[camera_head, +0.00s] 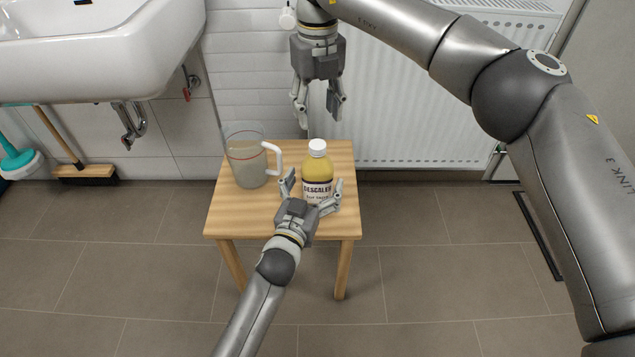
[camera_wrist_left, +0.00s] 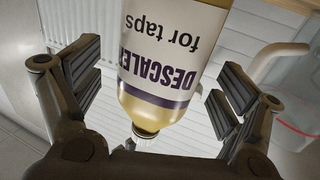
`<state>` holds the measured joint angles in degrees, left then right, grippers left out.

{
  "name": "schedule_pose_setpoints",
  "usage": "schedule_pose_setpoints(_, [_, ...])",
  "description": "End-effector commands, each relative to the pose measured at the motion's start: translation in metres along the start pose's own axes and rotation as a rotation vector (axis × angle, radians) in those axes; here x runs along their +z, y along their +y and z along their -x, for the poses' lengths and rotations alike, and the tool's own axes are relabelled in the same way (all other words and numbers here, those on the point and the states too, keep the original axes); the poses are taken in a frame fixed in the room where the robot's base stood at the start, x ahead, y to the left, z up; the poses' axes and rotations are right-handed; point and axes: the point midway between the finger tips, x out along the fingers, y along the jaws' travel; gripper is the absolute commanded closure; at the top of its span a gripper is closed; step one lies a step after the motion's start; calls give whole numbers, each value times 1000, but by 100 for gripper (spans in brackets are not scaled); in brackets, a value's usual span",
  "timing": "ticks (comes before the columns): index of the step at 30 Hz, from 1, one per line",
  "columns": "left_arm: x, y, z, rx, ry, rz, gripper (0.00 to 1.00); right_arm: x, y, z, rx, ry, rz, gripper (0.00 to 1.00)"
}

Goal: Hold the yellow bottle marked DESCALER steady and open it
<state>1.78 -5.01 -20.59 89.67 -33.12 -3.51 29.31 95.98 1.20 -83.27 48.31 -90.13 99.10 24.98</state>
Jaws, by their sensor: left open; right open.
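The yellow bottle marked DESCALER (camera_head: 317,174) stands upright on the small wooden table, with its white cap (camera_head: 317,147) on. My left gripper (camera_head: 314,184) is open at the bottle's near side, with a finger to either side of it. In the left wrist view the bottle (camera_wrist_left: 168,60) appears upside down between the open finger pads, with gaps showing on both sides. My right gripper (camera_head: 318,112) points down above and behind the bottle cap. It is open and empty.
A clear measuring jug (camera_head: 246,165) with a white handle stands on the wooden table (camera_head: 222,222), left of the bottle. A radiator (camera_head: 430,110) is behind, a sink (camera_head: 100,50) at upper left, and a broom (camera_head: 85,175) on the floor.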

Motion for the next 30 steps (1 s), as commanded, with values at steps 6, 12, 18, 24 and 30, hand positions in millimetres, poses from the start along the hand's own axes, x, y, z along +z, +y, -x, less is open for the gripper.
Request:
schedule_pose_setpoints(6, [0,0,-18,0,0,-1,8,0,0,0,1,0,1,51])
schedule_pose_setpoints(12, [0,0,-20,0,0,-1,8,0,0,0,1,0,1,51])
schedule_pose_setpoints(18, [0,0,-20,0,0,-1,20,0,0,0,1,0,1,51])
schedule_pose_setpoints(24, [0,0,-20,0,0,-1,46,0,0,0,1,0,1,51])
schedule_pose_setpoints(30, [0,0,-20,0,-1,-1,71,0,0,0,1,0,1,51])
